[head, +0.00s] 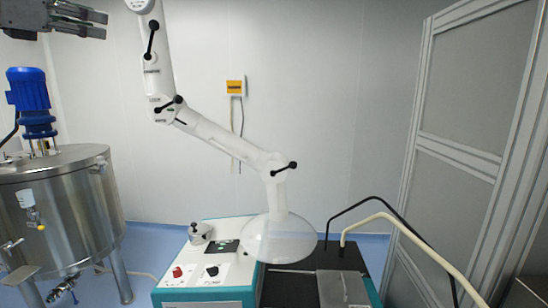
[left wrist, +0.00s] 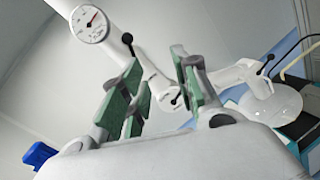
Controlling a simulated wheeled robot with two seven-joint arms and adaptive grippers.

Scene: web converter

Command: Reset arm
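My left gripper (head: 100,24) is at the top left of the head view, left of the white jointed extraction arm (head: 215,132) and apart from it. In the left wrist view its two green-padded fingers (left wrist: 157,66) stand apart with nothing between them. The white arm shows beyond the fingers in that view, with a round gauge (left wrist: 90,24) on its upper tube. In the head view the arm hangs from the top, bends at joints with black handles, and ends in a clear dome hood (head: 279,238) low over the bench machine. My right gripper is in neither view.
A steel tank (head: 62,215) with a blue motor (head: 28,90) stands at the left. A white and teal control box (head: 205,270) with knobs is below the hood. Grey framed panels (head: 470,120) close off the right. A yellow wall box (head: 235,87) hangs behind.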

